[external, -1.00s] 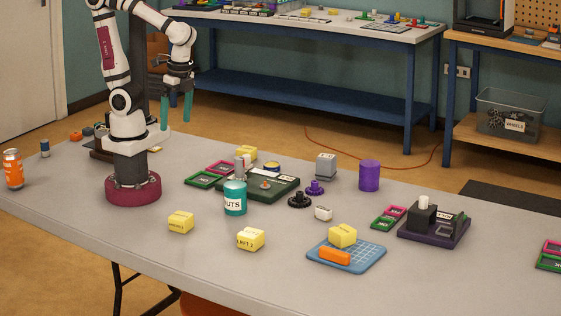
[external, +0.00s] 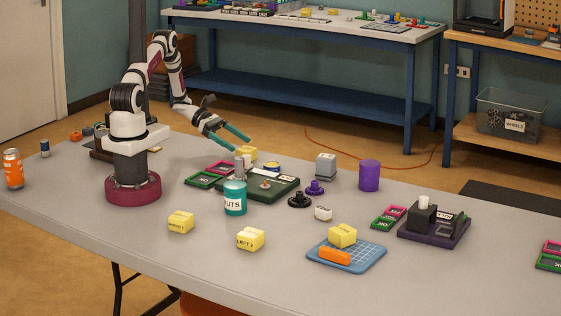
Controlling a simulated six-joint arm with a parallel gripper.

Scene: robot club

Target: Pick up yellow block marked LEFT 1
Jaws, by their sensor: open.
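Several yellow blocks are on the table; I cannot read LEFT 1 on any of them. Another yellow block (external: 250,239) at the front reads LEFT 2. A third yellow block (external: 181,222) stands left of it, with lettering too small to read surely. One more yellow block (external: 342,236) sits on the blue gridded mat (external: 370,256). My gripper (external: 239,144) is open and empty, its teal fingers pointing right and down, just above the back yellow block.
A teal NUTS can (external: 235,198) stands in front of the dark green tray (external: 284,187). Black and purple gears (external: 300,200), a grey block (external: 326,166) and a purple cylinder (external: 369,175) stand to the right. The front left table is clear.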

